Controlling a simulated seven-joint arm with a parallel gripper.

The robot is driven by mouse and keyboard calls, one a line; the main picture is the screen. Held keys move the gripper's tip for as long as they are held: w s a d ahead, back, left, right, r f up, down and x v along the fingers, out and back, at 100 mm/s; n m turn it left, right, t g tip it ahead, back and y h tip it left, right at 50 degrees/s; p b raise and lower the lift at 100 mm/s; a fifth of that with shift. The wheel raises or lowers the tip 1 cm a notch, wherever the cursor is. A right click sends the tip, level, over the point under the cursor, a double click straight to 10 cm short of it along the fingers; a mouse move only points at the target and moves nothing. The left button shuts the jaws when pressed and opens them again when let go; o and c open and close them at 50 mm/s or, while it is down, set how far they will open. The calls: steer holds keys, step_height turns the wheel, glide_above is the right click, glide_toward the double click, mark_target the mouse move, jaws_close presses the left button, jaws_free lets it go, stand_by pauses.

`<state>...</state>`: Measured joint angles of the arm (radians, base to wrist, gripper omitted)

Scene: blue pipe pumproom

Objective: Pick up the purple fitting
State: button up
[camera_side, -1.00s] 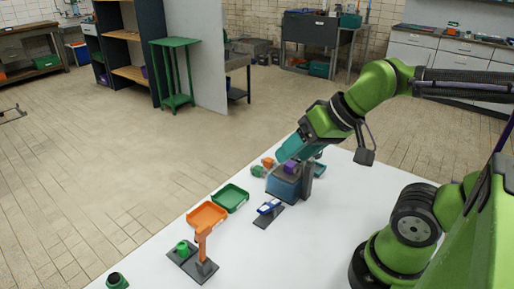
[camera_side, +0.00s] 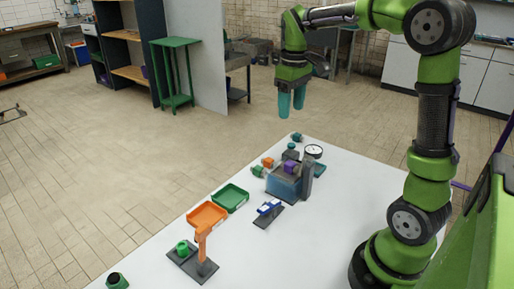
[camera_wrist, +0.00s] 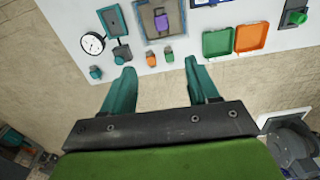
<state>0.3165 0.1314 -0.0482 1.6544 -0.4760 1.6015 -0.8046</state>
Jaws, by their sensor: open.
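The purple fitting (camera_side: 289,167) sits at the grey-blue box on the white table in the side view. In the wrist view the purple fitting (camera_wrist: 162,23) lies within the box's grey rim (camera_wrist: 145,20), near the top edge. My gripper (camera_side: 291,113) has two teal fingers pointing down. It hangs high above and beyond the far end of the table, well away from the fitting. In the wrist view my gripper (camera_wrist: 160,66) is open with nothing between its fingers.
A round gauge (camera_side: 313,151) stands behind the box. Small teal, green and orange fittings (camera_wrist: 152,61) lie near the table edge. A green tray (camera_side: 231,198), an orange tray (camera_side: 207,215) and an orange post (camera_side: 202,242) stand nearer the camera. The right table area is clear.

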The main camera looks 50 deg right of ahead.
glide_above(290, 163)
steer(key=f, duration=1.1)
steer(key=shift+w+f, duration=0.35)
steer(key=shift+s+f, duration=0.25)
steer(key=shift+f, duration=1.1)
steer(key=shift+s+f, duration=0.2)
steer(key=shift+f, duration=1.1)
steer(key=shift+c, duration=0.4)
jaws_close()
